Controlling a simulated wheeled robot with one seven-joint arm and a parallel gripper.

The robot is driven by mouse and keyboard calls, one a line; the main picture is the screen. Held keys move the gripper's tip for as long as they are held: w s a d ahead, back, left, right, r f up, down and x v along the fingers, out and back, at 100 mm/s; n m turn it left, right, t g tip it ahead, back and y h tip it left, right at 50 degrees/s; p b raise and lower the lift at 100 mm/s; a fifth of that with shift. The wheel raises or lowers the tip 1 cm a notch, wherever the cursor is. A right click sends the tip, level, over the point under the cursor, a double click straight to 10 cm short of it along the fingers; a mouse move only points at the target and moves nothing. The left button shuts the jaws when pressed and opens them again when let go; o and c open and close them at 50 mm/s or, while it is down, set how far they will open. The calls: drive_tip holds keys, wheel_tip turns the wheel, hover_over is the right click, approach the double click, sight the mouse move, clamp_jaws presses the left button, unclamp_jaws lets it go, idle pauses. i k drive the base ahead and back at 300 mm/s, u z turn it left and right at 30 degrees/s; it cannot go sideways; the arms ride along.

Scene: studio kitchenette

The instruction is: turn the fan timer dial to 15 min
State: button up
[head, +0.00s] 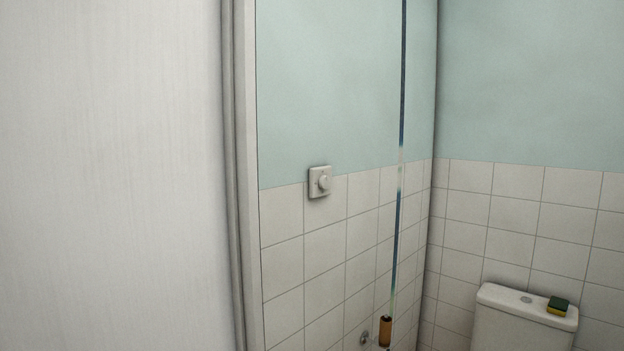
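The fan timer dial (324,183) is a small pale round knob on a square white wall plate (313,188). It is mounted on the wall at the top edge of the white tiles, near the middle of the head view. The dial's markings and pointer are too small to read, so its setting cannot be told. My gripper is not in view, and nothing touches the dial.
A white door or panel (110,175) and its frame (240,175) fill the left side. A thin, shiny vertical strip (398,210) stands right of the dial.

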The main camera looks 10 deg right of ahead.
sight(324, 182)
drive_tip(key=z, duration=0.5)
drive_tip(key=i, duration=1.1)
drive_tip(key=z, duration=0.6)
